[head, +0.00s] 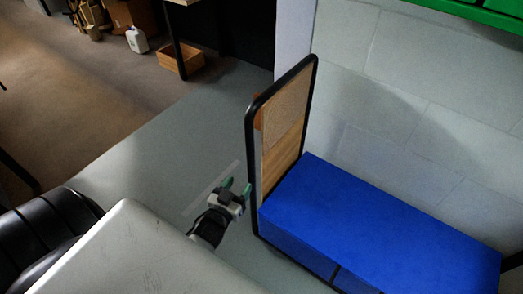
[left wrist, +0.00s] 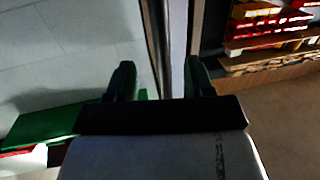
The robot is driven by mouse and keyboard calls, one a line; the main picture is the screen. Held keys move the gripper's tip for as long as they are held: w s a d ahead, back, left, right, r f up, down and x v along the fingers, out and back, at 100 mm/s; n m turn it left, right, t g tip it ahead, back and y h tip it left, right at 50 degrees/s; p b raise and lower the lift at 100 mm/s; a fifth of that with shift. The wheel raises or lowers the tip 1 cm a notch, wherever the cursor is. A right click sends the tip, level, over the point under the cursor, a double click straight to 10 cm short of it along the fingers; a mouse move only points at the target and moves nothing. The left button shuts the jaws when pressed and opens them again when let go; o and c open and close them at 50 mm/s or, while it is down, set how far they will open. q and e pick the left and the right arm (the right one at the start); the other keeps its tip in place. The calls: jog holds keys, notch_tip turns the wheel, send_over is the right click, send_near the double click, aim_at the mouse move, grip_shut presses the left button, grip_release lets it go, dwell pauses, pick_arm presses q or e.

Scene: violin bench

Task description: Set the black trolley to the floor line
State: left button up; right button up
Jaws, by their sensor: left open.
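The black trolley shows in the head view as an upright black tube frame (head: 249,140) with a tan and wood panel, beside a large blue block. A pale floor line (head: 208,193) lies on the grey floor left of the frame, partly hidden behind my arm. My left gripper (head: 238,186) is open, its green fingertips close beside the frame's near upright. In the left wrist view, the open fingers (left wrist: 162,78) have an upright bar (left wrist: 177,40) showing between them. I cannot tell whether they touch it. My right gripper is not in view.
The blue block (head: 375,215) fills the lower right, along a pale wall (head: 400,80). A green shelf edge (head: 470,12) is at the top right. A wooden crate (head: 180,62) and a white jug (head: 137,40) stand at the back. The grey floor left of the trolley is clear.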

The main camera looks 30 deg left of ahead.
aim_at(253, 158)
pick_arm(q)
jog(key=w, duration=0.1)
jog(key=w+r, duration=0.1)
jog(key=w, duration=0.2)
jog(key=shift+w+a+r, duration=0.1)
jog(key=shift+a+r, duration=0.1)
jog(key=shift+a, duration=0.15)
jog(key=w, duration=0.6)
jog(key=shift+w+a+f, duration=0.15)
jog(key=shift+w+a, duration=0.1)
jog(key=shift+a, duration=0.15)
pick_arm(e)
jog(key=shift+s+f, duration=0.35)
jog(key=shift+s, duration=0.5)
pick_arm(q)
grip_shut()
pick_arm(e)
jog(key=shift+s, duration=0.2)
